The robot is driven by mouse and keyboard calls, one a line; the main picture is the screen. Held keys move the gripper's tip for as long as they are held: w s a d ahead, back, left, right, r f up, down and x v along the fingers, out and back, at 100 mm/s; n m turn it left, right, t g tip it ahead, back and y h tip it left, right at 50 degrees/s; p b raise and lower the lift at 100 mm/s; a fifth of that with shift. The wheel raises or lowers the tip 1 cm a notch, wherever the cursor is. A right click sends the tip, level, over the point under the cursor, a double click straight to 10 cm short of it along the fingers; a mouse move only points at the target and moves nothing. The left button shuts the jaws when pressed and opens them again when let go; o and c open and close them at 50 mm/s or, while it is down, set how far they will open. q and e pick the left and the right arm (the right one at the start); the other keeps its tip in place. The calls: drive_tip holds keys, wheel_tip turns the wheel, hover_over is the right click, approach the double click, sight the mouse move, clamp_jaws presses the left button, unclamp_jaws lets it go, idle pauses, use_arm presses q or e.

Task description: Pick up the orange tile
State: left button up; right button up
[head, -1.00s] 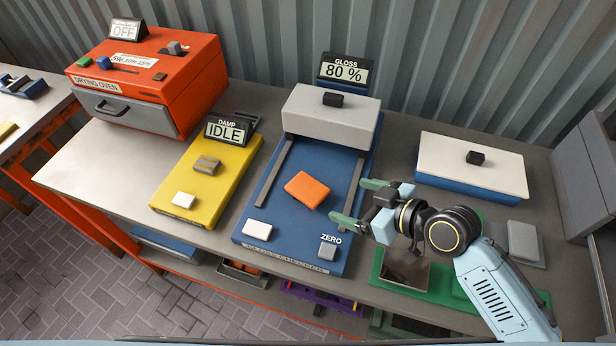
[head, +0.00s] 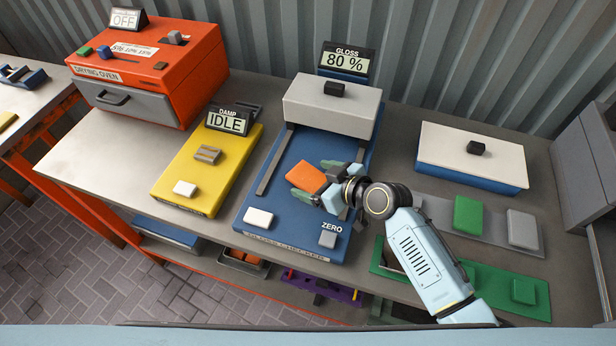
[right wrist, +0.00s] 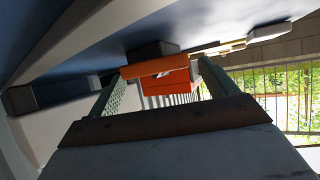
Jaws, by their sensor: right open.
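The orange tile (head: 306,177) lies on the blue bed of the gloss meter (head: 290,222), below its grey hood. My right gripper (head: 313,181) is open, with its green fingers at the tile's right end, one toward the far side and one toward the near side. In the right wrist view the tile (right wrist: 147,67) shows between the two spread fingers (right wrist: 160,84). I cannot tell whether either finger touches it. My left gripper is not in view.
The gloss meter's grey hood (head: 332,105) stands behind the tile, with a white block (head: 258,218) and a grey ZERO button (head: 328,239) in front. The yellow damp meter (head: 220,178) is to the left. A green tile (head: 468,214) lies to the right.

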drive_tip(key=shift+c, duration=0.3)
drive_tip(key=c, duration=1.1)
